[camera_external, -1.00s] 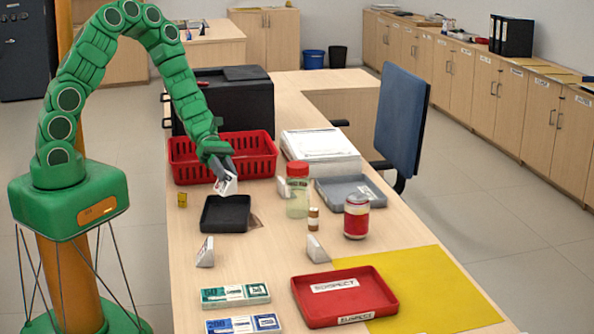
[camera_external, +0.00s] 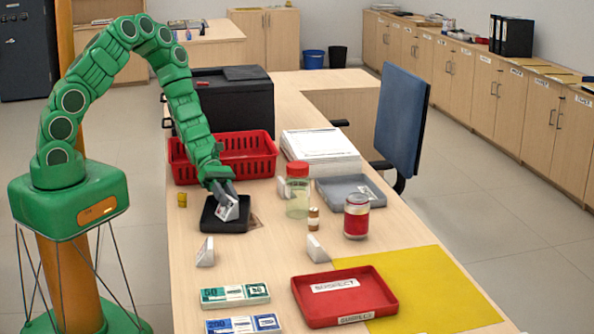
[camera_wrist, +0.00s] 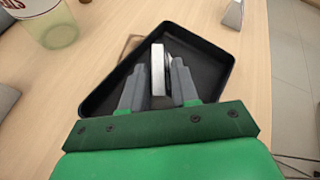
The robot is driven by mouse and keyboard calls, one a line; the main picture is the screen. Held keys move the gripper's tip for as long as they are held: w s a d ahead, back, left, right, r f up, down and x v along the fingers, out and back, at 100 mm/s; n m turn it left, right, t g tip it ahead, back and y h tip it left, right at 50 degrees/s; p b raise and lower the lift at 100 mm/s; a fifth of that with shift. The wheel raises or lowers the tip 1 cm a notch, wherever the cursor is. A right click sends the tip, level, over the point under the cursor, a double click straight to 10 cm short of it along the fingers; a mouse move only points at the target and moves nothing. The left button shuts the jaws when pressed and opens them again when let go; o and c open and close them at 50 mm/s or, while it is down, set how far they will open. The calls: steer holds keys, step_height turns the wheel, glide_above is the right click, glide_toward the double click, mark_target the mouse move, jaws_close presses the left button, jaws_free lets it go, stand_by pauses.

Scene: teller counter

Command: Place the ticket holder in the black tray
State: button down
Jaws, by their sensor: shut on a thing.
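My gripper (camera_external: 223,191) is shut on a white ticket holder (camera_external: 230,211), a small wedge-shaped stand. The holder is at the black tray (camera_external: 211,226), within its outline in the external view. In the wrist view the ticket holder (camera_wrist: 158,70) sits between the grey fingers of my gripper (camera_wrist: 158,85), with the black tray (camera_wrist: 222,62) around and beneath it. I cannot tell whether the holder touches the tray floor. The tray holds nothing else that I can see.
A red basket (camera_external: 262,150) stands behind the tray. A jar with a red lid (camera_external: 297,190), a small bottle (camera_external: 313,220) and a red can (camera_external: 356,216) stand to the right. Other white holders (camera_external: 205,252) (camera_external: 315,246) stand in front. A red tray (camera_external: 381,303) lies front right.

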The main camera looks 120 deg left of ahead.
steer(key=shift+f, duration=0.1)
steer(key=c, duration=0.8)
jaws_free()
steer(key=shift+c, duration=0.2)
steer(key=v, duration=1.2)
